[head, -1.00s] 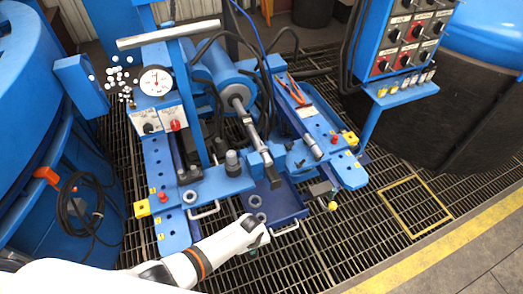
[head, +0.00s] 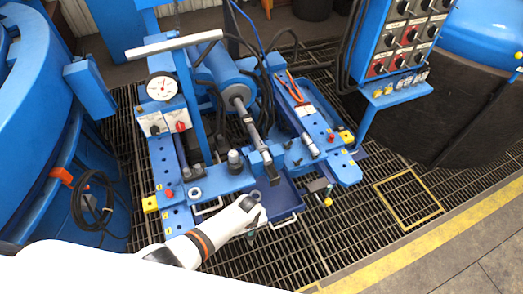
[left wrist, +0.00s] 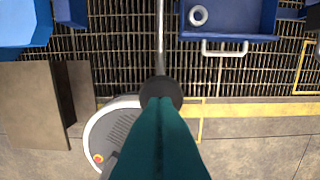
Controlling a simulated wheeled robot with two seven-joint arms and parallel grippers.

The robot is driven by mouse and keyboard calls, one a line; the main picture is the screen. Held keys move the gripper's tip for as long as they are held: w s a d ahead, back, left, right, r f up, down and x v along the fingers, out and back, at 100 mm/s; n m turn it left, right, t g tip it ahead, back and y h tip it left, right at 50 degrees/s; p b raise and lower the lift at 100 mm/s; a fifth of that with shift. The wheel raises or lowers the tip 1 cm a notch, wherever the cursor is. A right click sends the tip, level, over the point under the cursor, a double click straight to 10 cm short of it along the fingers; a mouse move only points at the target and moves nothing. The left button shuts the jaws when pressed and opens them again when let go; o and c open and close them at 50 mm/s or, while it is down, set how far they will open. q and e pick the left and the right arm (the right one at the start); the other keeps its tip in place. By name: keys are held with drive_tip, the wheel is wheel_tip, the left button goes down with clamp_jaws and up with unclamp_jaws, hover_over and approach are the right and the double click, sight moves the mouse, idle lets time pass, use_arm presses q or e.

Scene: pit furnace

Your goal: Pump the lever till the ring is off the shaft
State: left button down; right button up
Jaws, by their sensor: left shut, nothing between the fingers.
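A grey shaft (head: 246,116) slopes down toward me from the blue cylinder (head: 222,78); I cannot tell which part on it is the ring. A pale bar (head: 174,43) crosses the top of a blue post beside the round gauge (head: 161,87). My left gripper (head: 249,231) is low in front of the machine, mostly hidden under its white wrist. In the left wrist view its teal fingers (left wrist: 160,112) are shut and empty. Their tips overlap a black knob (left wrist: 160,93) on a thin grey rod, perhaps the lever; contact is unclear. My right gripper is not in view.
A dark blue tray (head: 287,209) with front handle holds a loose metal ring (left wrist: 198,15). Another ring (head: 195,192) lies on the blue base. A control box (head: 395,50) stands right. Grating (head: 345,240) in front is clear.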

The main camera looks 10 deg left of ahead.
use_arm(q)
wheel_tip(320, 180, down, 10)
drive_tip(key=s+d+r+b, duration=0.1)
drive_tip(key=s+b, duration=0.1)
drive_tip(key=b, duration=0.4)
drive_tip(key=r+p, duration=0.3)
drive_tip(key=w+r+p, duration=0.1)
drive_tip(key=r+p, duration=0.3)
drive_tip(key=w+a+r+p, duration=0.1)
drive_tip(key=r+p, duration=0.2)
drive_tip(key=r, duration=0.1)
drive_tip(key=shift+w+a+r+p, duration=0.1)
drive_tip(key=shift+p, duration=0.2)
drive_tip(key=shift+f, duration=0.25)
wheel_tip(320, 180, down, 10)
drive_tip(key=s+d+b, duration=0.1)
drive_tip(key=s+b, duration=0.1)
drive_tip(key=b, duration=0.7)
drive_tip(key=shift+d+f, duration=0.2)
drive_tip(key=shift+f, duration=0.05)
drive_tip(key=r+p, duration=0.3)
drive_tip(key=w+a+r+p, duration=0.1)
drive_tip(key=r+p, duration=0.2)
drive_tip(key=r, duration=0.1)
drive_tip(key=w+r+p, duration=0.1)
drive_tip(key=r+p, duration=0.3)
drive_tip(key=shift+a, duration=0.25)
drive_tip(key=shift+f, duration=0.15)
